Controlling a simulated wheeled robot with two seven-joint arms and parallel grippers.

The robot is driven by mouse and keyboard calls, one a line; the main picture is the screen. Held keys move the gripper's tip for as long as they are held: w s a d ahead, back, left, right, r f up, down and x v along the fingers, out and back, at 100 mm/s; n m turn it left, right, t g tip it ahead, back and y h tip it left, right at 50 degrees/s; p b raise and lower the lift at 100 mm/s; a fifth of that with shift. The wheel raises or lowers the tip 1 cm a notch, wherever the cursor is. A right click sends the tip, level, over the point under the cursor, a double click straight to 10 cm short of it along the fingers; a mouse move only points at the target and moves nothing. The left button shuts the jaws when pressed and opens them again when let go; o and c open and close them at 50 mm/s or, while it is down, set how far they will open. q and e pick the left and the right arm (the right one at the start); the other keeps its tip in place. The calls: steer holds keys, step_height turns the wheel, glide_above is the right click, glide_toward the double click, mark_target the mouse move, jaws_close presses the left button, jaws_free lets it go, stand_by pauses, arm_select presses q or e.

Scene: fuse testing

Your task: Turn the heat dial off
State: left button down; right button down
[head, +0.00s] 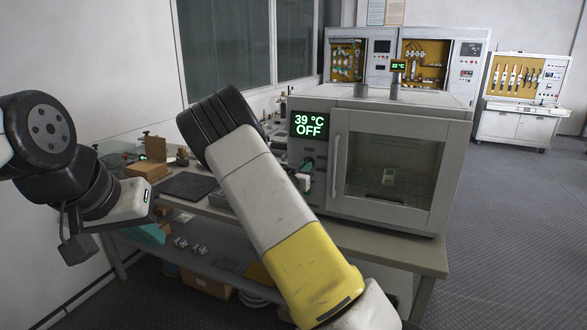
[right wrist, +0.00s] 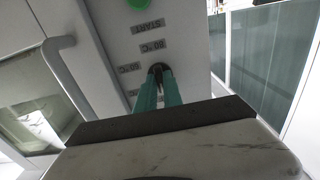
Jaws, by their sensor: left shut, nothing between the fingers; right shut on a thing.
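The grey oven (head: 440,135) stands on the bench, and its display (head: 309,125) reads 39 °C OFF in green. The heat dial (right wrist: 156,68) is a small dark round part on the panel, mostly hidden by my fingers in the right wrist view. My right gripper (head: 306,166) is at the panel below the display; its teal fingers (right wrist: 158,82) are shut on the dial. Upside-down temperature labels (right wrist: 152,47) surround it. My left gripper (head: 128,205) is shut and empty, left of the bench; its fingertips are hard to make out.
The oven door (head: 385,170) is closed, with a handle (head: 337,165) close to the right of my right gripper; a small object (head: 389,176) shows through its glass. A green button (right wrist: 140,3) is above the dial. A cardboard box (head: 147,170) and dark plate (head: 187,186) lie on the bench.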

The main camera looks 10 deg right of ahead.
stand_by(0.5)
steer(key=c, duration=1.5)
jaws_free()
steer(key=v, duration=0.7)
steer(key=shift+s+a, duration=0.25)
steer(key=shift+s, duration=0.1)
